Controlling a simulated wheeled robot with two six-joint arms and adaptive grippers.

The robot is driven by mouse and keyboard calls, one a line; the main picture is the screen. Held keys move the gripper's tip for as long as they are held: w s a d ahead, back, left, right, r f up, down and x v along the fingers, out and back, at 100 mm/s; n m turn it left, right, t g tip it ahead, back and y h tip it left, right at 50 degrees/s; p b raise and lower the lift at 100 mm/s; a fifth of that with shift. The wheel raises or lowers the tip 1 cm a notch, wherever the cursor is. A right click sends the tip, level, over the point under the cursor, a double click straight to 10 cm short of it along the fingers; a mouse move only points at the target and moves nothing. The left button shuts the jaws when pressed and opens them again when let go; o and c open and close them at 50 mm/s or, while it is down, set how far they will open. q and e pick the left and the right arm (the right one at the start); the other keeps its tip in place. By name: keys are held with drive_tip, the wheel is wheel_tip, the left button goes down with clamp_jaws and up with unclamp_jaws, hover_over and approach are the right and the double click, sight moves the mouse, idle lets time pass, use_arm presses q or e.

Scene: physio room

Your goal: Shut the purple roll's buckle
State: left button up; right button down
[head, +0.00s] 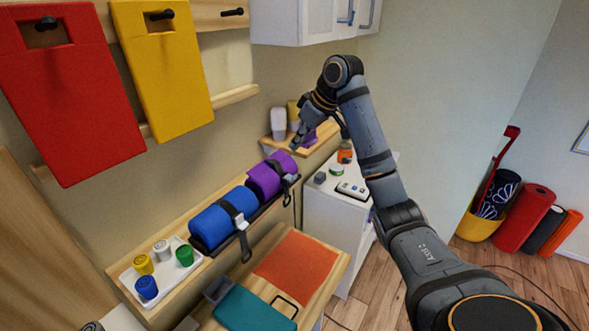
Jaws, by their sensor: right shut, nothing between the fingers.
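The purple roll (266,180) lies on the wall shelf at the right end of the blue roll (222,218). A dark strap goes around the purple roll, with its buckle (290,178) on the front right side. The buckle is too small to tell whether it is shut. My right gripper (296,146) is shut and empty, above and just beyond the purple roll's far end, apart from the buckle. My left gripper is not in view.
The blue roll has its own strap and pale buckle (241,222). A white tray (131,283) with several coloured pots stands at the shelf's near end. Cups (278,122) stand on a small shelf behind my right gripper. A white cabinet (325,209) stands to the right.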

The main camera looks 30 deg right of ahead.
sight(287, 176)
drive_tip(key=shift+x, duration=1.15)
drive_tip(key=p+x, duration=0.1)
drive_tip(key=x, duration=0.1)
drive_tip(key=p+x, duration=0.1)
drive_tip(key=x, duration=0.1)
drive_tip(key=p+x, duration=0.1)
drive_tip(key=x, duration=0.2)
drive_tip(key=shift+w+a+r, duration=0.25)
drive_tip(key=shift+w, duration=0.1)
drive_tip(key=s+p, duration=0.1)
drive_tip(key=s+d+f+p, duration=0.1)
drive_tip(key=shift+s+d+f, duration=0.1)
drive_tip(key=shift+s+d, duration=0.15)
drive_tip(key=shift+s, duration=0.15)
drive_tip(key=shift+s+d+f, duration=0.1)
drive_tip(key=shift+s, duration=0.35)
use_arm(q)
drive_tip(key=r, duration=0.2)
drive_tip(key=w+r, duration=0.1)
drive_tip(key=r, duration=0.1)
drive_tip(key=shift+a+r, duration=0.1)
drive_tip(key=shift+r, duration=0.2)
use_arm(e)
drive_tip(key=shift+w+f, duration=0.1)
drive_tip(key=shift+w, duration=0.05)
